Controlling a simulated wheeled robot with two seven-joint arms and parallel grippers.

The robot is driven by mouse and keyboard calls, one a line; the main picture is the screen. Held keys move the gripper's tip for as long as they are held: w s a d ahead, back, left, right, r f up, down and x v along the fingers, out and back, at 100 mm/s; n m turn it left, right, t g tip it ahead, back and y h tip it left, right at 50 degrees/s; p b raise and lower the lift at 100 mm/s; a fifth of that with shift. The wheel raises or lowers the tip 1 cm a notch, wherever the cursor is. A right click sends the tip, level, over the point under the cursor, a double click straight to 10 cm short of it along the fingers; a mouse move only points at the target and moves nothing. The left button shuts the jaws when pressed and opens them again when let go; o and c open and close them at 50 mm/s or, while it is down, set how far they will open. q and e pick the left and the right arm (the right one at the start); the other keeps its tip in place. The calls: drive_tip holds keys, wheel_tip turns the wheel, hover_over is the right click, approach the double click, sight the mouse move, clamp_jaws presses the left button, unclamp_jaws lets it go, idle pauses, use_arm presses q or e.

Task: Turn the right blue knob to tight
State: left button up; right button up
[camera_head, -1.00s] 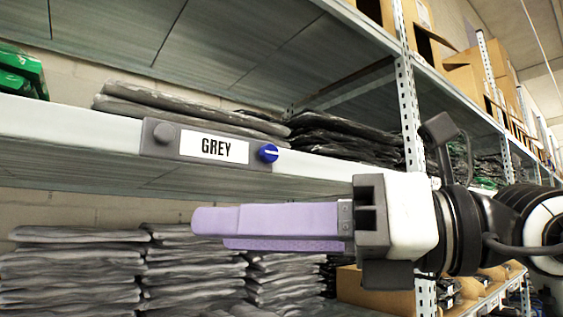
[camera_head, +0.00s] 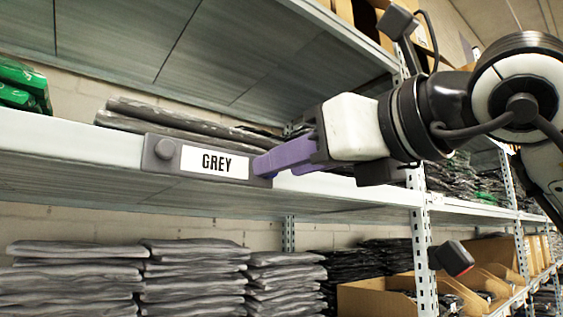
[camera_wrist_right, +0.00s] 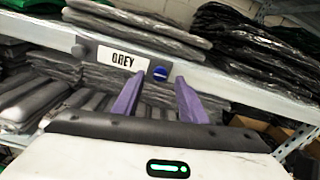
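The blue knob (camera_wrist_right: 159,73) is at the right end of the holder with the white GREY label (camera_head: 218,163), on the shelf's front edge. Its pale mark looks nearly level in the right wrist view. In the head view my right gripper's fingers hide the knob. My right gripper (camera_head: 264,165) has purple fingers pointing at the knob. In the right wrist view the fingers (camera_wrist_right: 160,78) are spread, with the knob showing between their tips. I cannot tell whether they touch it. A grey knob (camera_head: 165,149) is at the label's left end. My left gripper is not in view.
The shelf edge (camera_head: 70,137) runs across behind the fingers. Folded grey stacks (camera_head: 70,275) sit below. A metal upright (camera_head: 421,240) and cardboard boxes (camera_head: 375,298) stand to the right.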

drive_tip(key=shift+x, duration=1.05)
drive_tip(key=shift+c, duration=0.3)
clamp_jaws()
